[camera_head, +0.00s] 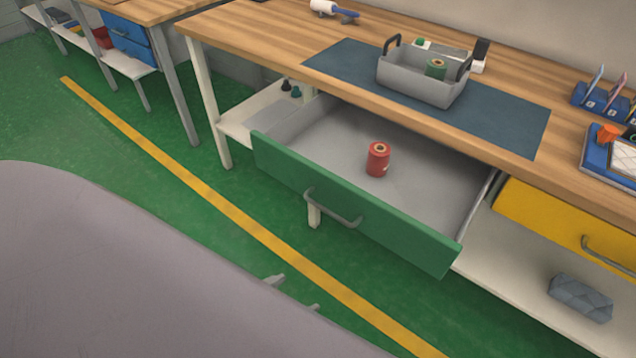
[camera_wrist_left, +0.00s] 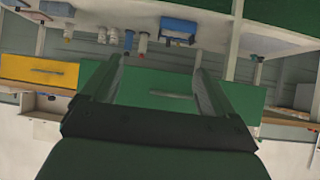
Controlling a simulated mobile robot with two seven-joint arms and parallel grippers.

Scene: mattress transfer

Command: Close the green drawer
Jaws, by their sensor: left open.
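The green drawer (camera_head: 400,238) is pulled out from under the wooden workbench in the head view. Its bar handle (camera_head: 333,210) is on the front panel. A red spool (camera_head: 377,160) stands inside the drawer. My left gripper (camera_head: 295,294) shows only its two fingertips past my grey arm, in front of and below the handle, apart from it. In the left wrist view my left gripper (camera_wrist_left: 157,78) is open and empty, its fingers pointing toward the green drawer front (camera_wrist_left: 242,100), with the handle (camera_wrist_left: 170,95) seen between them. My right gripper is not in view.
A yellow drawer (camera_head: 560,222) sits to the right, beside the green one. A grey tote (camera_head: 420,85) stands on a blue mat on the workbench (camera_head: 260,50). A lower shelf (camera_head: 510,275) holds a grey object. The green floor with a yellow line (camera_head: 210,200) is clear.

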